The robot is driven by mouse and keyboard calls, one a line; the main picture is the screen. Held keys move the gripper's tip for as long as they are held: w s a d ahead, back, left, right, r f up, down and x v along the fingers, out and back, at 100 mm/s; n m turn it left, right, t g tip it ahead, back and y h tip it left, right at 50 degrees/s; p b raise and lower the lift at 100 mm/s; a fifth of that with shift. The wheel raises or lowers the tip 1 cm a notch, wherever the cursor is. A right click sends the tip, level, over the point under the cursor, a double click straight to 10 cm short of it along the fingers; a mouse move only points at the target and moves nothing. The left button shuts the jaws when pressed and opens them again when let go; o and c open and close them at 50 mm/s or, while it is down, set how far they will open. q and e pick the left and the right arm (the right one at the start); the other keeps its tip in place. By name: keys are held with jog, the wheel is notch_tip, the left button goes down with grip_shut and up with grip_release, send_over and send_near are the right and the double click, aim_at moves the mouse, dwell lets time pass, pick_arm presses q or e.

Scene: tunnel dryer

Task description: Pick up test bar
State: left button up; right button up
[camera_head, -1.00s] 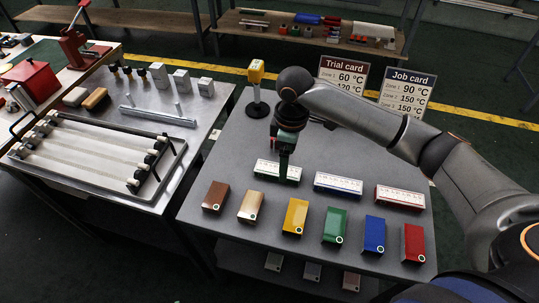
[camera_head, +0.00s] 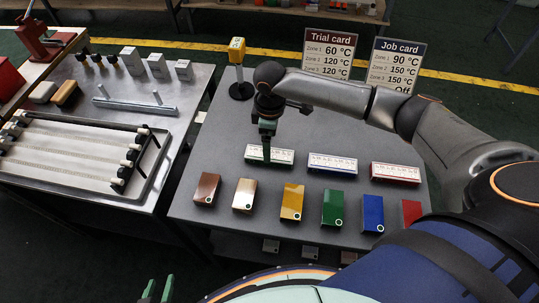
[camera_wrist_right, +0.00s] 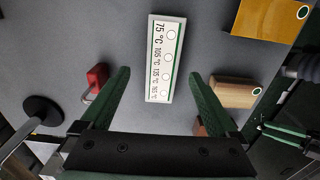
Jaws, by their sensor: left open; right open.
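Three white bars printed with temperatures stand in a row on the grey table: one with green trim (camera_head: 283,158), one with blue trim (camera_head: 333,163) and one with red trim (camera_head: 396,173). I cannot tell which is the test bar. My left gripper (camera_head: 158,289) is open and empty at the bottom edge.
Coloured blocks, such as the yellow one (camera_head: 292,202) and green one (camera_head: 334,209), line the table's front. A yellow-topped post (camera_head: 237,66) and two cards (camera_head: 330,53) stand behind. A small red object (camera_wrist_right: 97,77) is beside one right finger. A steel table (camera_head: 190,98) is left.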

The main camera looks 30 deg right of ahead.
notch_tip(320, 180, down, 4)
jog(key=shift+s+a+f, duration=0.1)
jog(key=shift+s, duration=0.05)
grip_shut()
dwell(0.8)
